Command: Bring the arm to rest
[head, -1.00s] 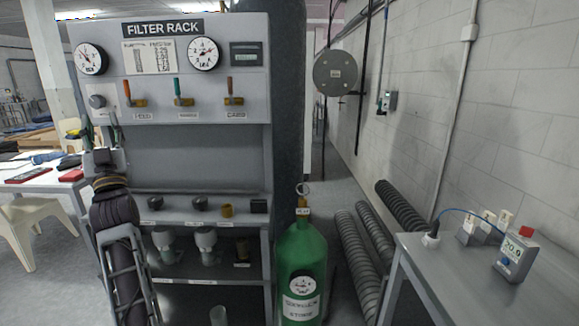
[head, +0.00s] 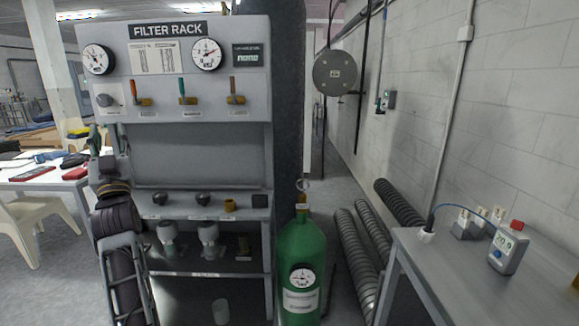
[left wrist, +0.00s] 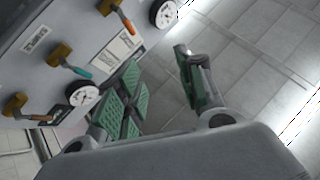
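My left arm stands upright at the left of the head view, with its gripper (head: 108,138) pointing up in front of the left edge of the filter rack (head: 196,158). In the left wrist view the green-padded fingers of this gripper (left wrist: 160,66) are spread apart with nothing between them. The rack's valve levers, one orange (left wrist: 127,22) and one teal (left wrist: 80,69) among them, show beyond the fingers, not touching them. My right arm and gripper are not in view.
A green gas cylinder (head: 301,258) stands right of the rack. Ribbed hoses (head: 355,258) lie on the floor beside it. A white table (head: 40,182) and chair (head: 28,218) are at left.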

